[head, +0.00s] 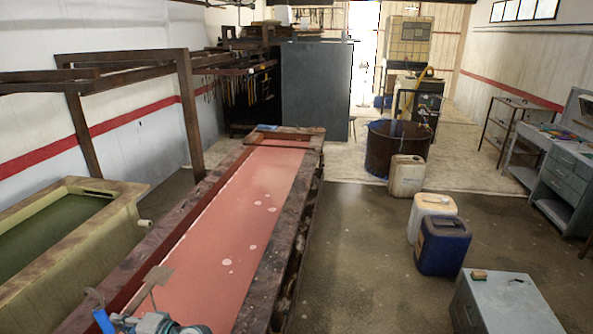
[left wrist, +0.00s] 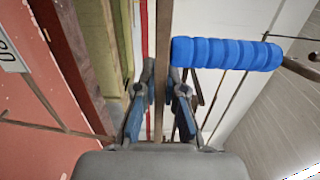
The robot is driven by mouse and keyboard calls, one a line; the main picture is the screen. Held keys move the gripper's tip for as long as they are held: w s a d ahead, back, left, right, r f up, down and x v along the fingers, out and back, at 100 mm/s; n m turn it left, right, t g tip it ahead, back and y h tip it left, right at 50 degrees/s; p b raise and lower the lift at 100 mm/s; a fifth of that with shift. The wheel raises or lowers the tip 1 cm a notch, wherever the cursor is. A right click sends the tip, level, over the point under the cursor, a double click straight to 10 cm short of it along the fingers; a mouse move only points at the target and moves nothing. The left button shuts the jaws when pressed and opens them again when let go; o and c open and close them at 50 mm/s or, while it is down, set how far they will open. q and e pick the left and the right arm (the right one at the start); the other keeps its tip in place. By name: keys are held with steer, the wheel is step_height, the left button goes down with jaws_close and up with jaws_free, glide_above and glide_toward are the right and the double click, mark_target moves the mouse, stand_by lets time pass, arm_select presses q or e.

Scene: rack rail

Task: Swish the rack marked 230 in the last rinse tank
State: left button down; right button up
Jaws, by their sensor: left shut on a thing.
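My left gripper (left wrist: 164,92) is shut on a thin brown bar (left wrist: 162,40) of a rack in the left wrist view. A ribbed blue grip (left wrist: 228,54) on a rod is beside the fingers on the right. A white tag (left wrist: 10,52) with dark digits is cut off at the left edge, so its full number cannot be read. In the head view the blue grip (head: 103,320) and a small brown plate (head: 158,277) show at the bottom left. A long tank (head: 292,207) of pink-red liquid lies there. My right gripper is not in view.
A yellowish tank (head: 125,205) with dark green liquid stands left of the long tank. A brown rail frame (head: 188,110) rises between them. Jerrycans (head: 443,245) and a grey cabinet (head: 505,302) stand to the right. Some floor between is clear.

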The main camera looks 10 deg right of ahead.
arm_select(q)
steer(key=s+d, duration=0.4)
steer(key=s, duration=0.3)
steer(key=s+d, duration=0.4)
steer(key=s, duration=0.3)
steer(key=shift+s+d, duration=0.35)
steer(key=shift+d, duration=0.05)
steer(key=shift+w, duration=0.1)
stand_by(0.3)
